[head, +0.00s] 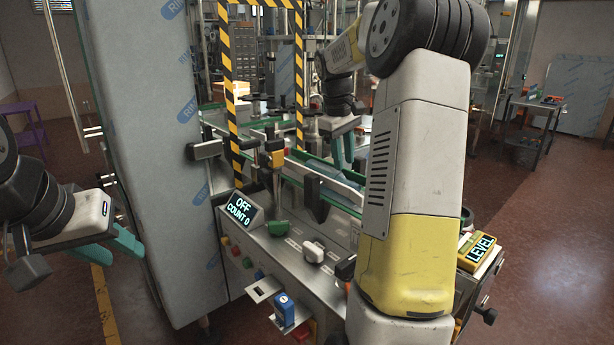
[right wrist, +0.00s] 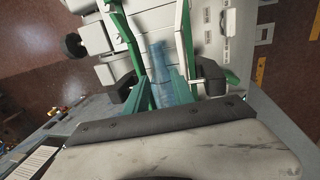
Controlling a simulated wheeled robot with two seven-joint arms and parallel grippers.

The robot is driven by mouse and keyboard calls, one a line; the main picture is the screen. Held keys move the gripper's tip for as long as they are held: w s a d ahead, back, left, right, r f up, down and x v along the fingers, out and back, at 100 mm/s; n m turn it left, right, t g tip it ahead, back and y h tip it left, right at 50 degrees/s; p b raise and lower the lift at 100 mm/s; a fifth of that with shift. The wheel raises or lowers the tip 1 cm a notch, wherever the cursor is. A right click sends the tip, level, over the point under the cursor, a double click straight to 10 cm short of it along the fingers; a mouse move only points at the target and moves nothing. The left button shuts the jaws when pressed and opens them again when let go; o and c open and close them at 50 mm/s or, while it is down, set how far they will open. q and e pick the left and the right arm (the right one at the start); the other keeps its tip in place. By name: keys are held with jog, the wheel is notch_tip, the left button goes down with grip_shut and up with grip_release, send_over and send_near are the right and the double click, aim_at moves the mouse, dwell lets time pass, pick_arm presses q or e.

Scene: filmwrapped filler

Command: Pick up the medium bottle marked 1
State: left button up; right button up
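A translucent blue bottle (right wrist: 160,58) shows in the right wrist view, lying in line with the conveyor channel between green rails. No number on it can be read, and I cannot make it out clearly in the head view. My right gripper (head: 343,150) points down over the conveyor in the head view. In the right wrist view its teal fingers (right wrist: 163,84) stand apart on either side of the bottle's near part; I see no clear contact. My left gripper (head: 112,247) is at the far left, teal fingers spread, empty, away from the machine.
The conveyor machine has a display (head: 241,208) reading OFF, COUNT 0. A yellow-and-black striped frame (head: 231,90) stands over the belt. A tall grey panel (head: 150,150) stands between my left gripper and the conveyor. A yellow LEVEL box (head: 479,250) sits at the right.

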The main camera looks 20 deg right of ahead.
aim_at(348, 181)
jog(key=f, duration=0.2)
jog(key=d+f, duration=0.1)
jog(key=f, duration=0.4)
jog(key=shift+d, duration=0.3)
jog(key=shift+c, duration=0.3)
grip_shut()
